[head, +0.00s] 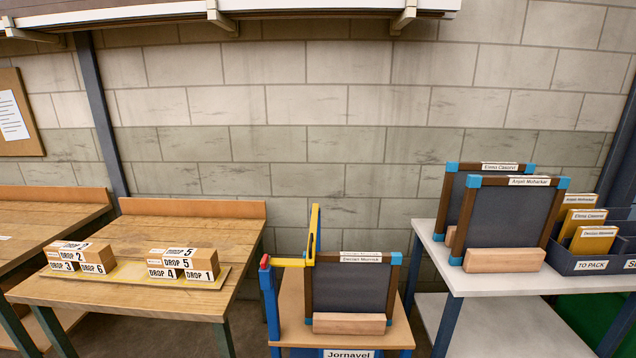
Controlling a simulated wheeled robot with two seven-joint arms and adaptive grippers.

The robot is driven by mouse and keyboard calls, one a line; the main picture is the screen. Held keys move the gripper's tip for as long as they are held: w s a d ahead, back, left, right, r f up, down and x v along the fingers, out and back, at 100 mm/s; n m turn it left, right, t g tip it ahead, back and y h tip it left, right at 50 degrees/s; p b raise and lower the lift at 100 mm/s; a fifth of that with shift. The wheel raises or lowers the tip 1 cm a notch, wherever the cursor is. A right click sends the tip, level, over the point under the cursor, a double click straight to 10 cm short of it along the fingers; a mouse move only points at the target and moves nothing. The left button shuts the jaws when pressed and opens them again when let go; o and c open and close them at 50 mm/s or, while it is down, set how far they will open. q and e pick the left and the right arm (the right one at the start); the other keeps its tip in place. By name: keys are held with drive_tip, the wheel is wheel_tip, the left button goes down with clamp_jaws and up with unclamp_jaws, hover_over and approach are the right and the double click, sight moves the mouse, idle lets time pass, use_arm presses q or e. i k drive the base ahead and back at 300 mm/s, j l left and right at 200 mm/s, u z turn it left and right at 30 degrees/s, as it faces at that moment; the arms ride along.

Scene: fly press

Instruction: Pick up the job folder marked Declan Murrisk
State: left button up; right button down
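Several yellow-brown job folders stand in a dark blue sorter (570,263) labelled TO PACK, on the white-topped table at the right. The front folder (597,246) has a small slanted white label that seems to read Declan Murrisk. Behind it stand a folder (584,215) seemingly marked Elena Casorvi and another folder (575,200) at the back. A dark framed board (350,285) on the middle stand also bears a label that seems to read Declan Murrisk. Neither of my grippers is in view.
Two more framed boards (505,218) stand left of the sorter in wooden blocks. A blue, yellow and red frame (270,300) rises beside the middle stand, labelled Jornavel. Boxes marked DROP (183,263) sit on the left wooden table (130,295). The white table's front left is clear.

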sight(586, 240)
drive_tip(key=z, duration=1.7)
drive_tip(key=i+l+z, duration=0.55)
drive_tip(key=i, duration=0.2)
drive_tip(key=i+z, duration=0.3)
drive_tip(key=i, duration=0.15)
drive_tip(key=i+z, duration=0.25)
drive_tip(key=i, duration=0.55)
drive_tip(key=i+l+u, duration=0.1)
drive_tip(key=i, duration=0.7)
